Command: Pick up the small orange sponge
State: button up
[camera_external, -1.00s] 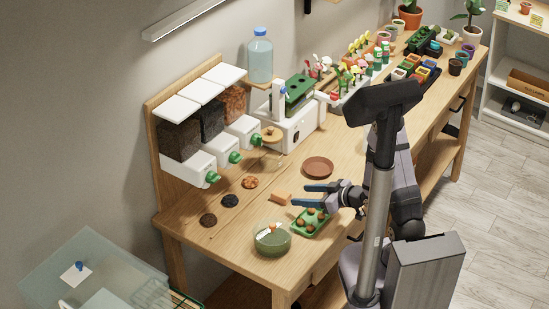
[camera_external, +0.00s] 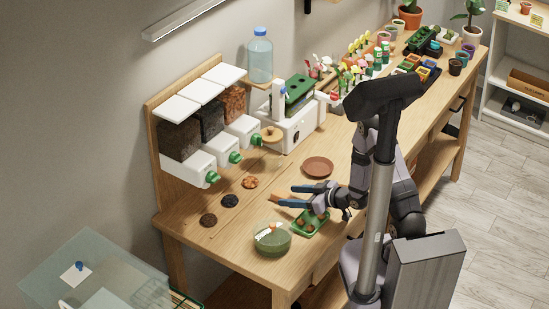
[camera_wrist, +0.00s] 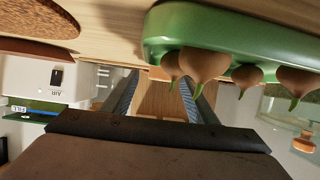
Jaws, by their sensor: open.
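The small orange sponge (camera_external: 284,196) lies on the wooden workbench, left of the green tray of bulbs. My gripper (camera_external: 283,195) is low over the bench with its two blue-edged fingers spread, one on either side of the sponge. In the wrist view, a tan-orange block that looks like the sponge (camera_wrist: 160,98) shows between the fingers of my gripper (camera_wrist: 158,92). Whether either finger touches it cannot be told. The dark gripper body hides part of that view.
The green bulb tray (camera_external: 322,228) is right beside my gripper; it also fills the wrist view's upper right (camera_wrist: 215,30). Small dark and orange piles lie left, below the dispensers (camera_external: 190,166).

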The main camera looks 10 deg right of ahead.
aim_at(288, 195)
jog(key=shift+x, duration=1.25)
jog(key=c, duration=1.1)
jog(key=shift+r, duration=0.15)
jog(key=shift+r, duration=4.85)
